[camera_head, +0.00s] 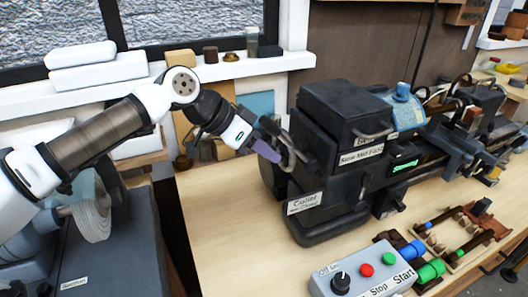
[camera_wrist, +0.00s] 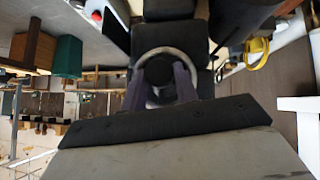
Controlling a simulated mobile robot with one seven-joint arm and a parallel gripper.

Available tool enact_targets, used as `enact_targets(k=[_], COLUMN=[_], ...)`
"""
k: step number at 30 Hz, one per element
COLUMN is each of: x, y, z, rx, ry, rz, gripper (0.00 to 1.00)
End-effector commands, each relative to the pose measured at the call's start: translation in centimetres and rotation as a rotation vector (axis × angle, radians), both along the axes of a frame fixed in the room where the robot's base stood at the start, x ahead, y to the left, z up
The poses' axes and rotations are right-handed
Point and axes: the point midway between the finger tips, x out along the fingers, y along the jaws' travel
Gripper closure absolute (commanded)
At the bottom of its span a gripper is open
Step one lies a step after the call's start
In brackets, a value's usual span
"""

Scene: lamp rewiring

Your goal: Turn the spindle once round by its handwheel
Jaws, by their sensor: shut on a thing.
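The handwheel (camera_head: 289,150) is a grey metal ring on the left end of the dark lathe headstock (camera_head: 345,112). In the wrist view the handwheel (camera_wrist: 161,53) shows as a pale ring around a dark hub. My gripper (camera_head: 272,152) reaches it from the left, with its purple fingers at the wheel. In the wrist view my gripper (camera_wrist: 160,82) has one finger on each side of the dark hub, closed on the handwheel. The fingertips overlap the ring, so the exact contact is hidden. The spindle itself is hidden inside the headstock.
A control box (camera_head: 367,272) with a knob and red and green buttons stands at the front of the wooden bench (camera_head: 225,220). A tool rack (camera_head: 455,235) lies to its right. A windowsill (camera_head: 225,70) runs behind my arm.

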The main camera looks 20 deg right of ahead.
Motion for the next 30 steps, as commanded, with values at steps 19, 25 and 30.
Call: enact_targets(k=[19,25,30], x=[-0.45,-0.57,-0.68], y=[0.01,0.02,0.01], z=[-0.54,-0.56,-0.51], rx=[0.012,0.015,0.017], ry=[-0.319,-0.416,-0.489], rz=[0.002,0.002,0.002], gripper=[0.93,0.93,0.93])
